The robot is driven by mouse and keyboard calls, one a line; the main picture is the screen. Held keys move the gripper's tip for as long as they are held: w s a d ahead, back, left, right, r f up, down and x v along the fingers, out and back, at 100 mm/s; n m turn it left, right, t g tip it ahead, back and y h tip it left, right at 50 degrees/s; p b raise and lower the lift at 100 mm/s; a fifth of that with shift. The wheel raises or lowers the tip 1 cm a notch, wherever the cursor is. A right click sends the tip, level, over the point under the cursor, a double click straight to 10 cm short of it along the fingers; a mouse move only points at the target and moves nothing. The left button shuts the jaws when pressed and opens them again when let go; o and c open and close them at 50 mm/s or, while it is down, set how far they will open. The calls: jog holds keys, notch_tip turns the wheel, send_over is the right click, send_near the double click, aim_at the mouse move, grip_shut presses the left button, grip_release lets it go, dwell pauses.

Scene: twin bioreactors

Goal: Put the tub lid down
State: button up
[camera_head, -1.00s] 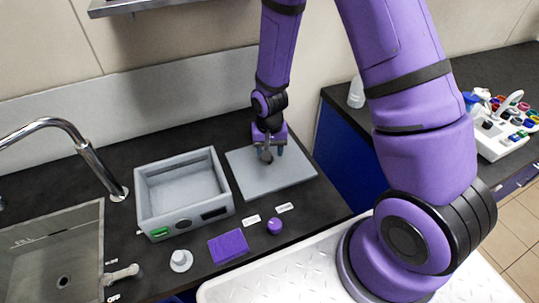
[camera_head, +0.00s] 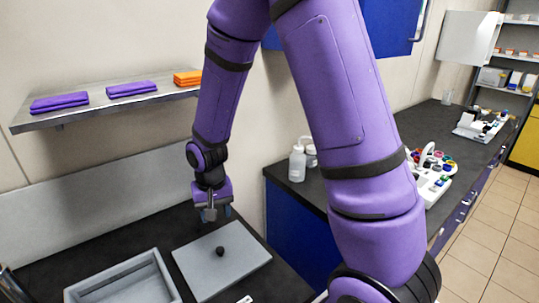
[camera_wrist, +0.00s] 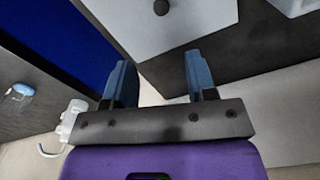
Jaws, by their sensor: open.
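The tub lid (camera_head: 232,272) is a flat grey plate with a dark round knob (camera_head: 220,251). It lies flat on the dark counter, right of the open grey tub (camera_head: 78,292). In the wrist view the lid (camera_wrist: 200,17) and its knob (camera_wrist: 161,7) show at the top. My gripper (camera_head: 212,214) is above and behind the lid, apart from the knob. Its two blue fingers (camera_wrist: 158,82) are spread with nothing between them. The tub is cut off by the bottom edge of the head view.
A wall shelf (camera_head: 100,108) with folded purple and orange cloths is at the upper left. White bottles (camera_head: 298,162) stand on the right counter, above a blue cabinet side. A white rack with coloured caps (camera_head: 432,180) is farther right.

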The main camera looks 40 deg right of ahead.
jog(key=s+d+r+n+t, duration=0.15)
jog(key=s+r, duration=0.25)
jog(key=r, duration=0.5)
jog(key=s+d+r+t, duration=0.1)
jog(key=s+d+r, duration=0.2)
jog(key=r, duration=0.6)
jog(key=s+d+r+n+t, duration=0.2)
jog(key=s+r, duration=0.8)
jog(key=s, duration=0.4)
